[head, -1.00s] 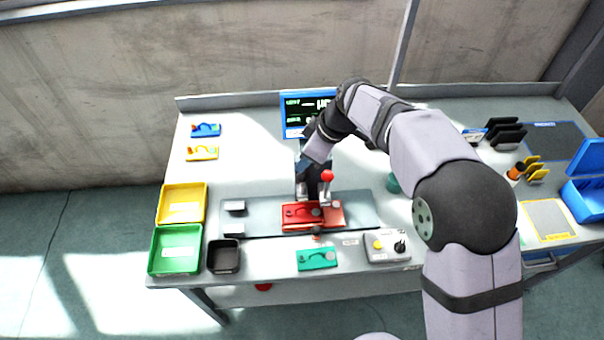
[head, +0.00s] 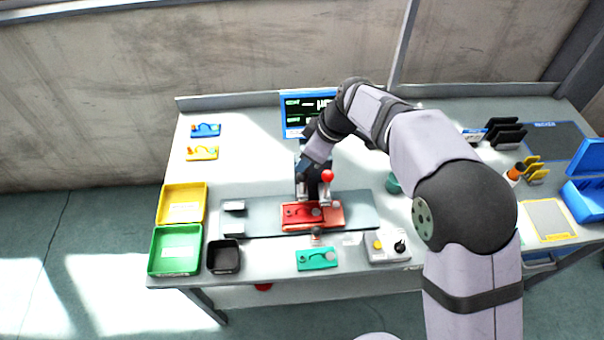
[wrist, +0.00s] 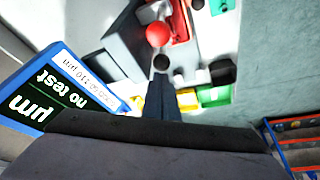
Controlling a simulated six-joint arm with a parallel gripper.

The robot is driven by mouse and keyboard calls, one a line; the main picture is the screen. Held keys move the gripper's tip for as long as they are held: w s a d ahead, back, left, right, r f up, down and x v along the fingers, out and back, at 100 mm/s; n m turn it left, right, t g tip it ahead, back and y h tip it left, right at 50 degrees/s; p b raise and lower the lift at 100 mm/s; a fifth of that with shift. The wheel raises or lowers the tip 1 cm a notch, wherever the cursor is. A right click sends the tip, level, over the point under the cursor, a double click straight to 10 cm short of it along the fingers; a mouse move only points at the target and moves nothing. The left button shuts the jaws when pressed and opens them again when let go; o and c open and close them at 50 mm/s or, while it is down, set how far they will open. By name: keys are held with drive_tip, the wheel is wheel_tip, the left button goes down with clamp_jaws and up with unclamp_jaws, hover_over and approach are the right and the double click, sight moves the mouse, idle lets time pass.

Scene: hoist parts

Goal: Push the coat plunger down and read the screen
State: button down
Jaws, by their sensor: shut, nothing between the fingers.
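A red ball knob (head: 327,176) stands above a red plate (head: 300,214) on the grey strip. The blue-framed screen (head: 306,118) stands behind, partly hidden by my arm. Upside down in the wrist view, the screen (wrist: 55,100) reads "no test" and "µm".
Yellow (head: 180,203) and green (head: 175,250) trays and a black bin (head: 224,256) stand at left. A teal plate (head: 317,259) and a grey control box (head: 387,246) lie in front. A blue box (head: 585,195) stands at far right.

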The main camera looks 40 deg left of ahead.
sight(305, 175)
drive_tip(key=shift+f, duration=0.1)
idle(0.3)
drive_tip(key=shift+f+b, duration=2.35)
drive_tip(key=shift+f, duration=0.45)
drive_tip(key=shift+r, duration=0.15)
drive_tip(key=shift+s+d+f, duration=0.1)
drive_tip(key=shift+d+f, duration=0.05)
drive_tip(key=shift+f, duration=0.1)
drive_tip(key=shift+r+p, duration=1.85)
drive_tip(key=shift+r, duration=1.25)
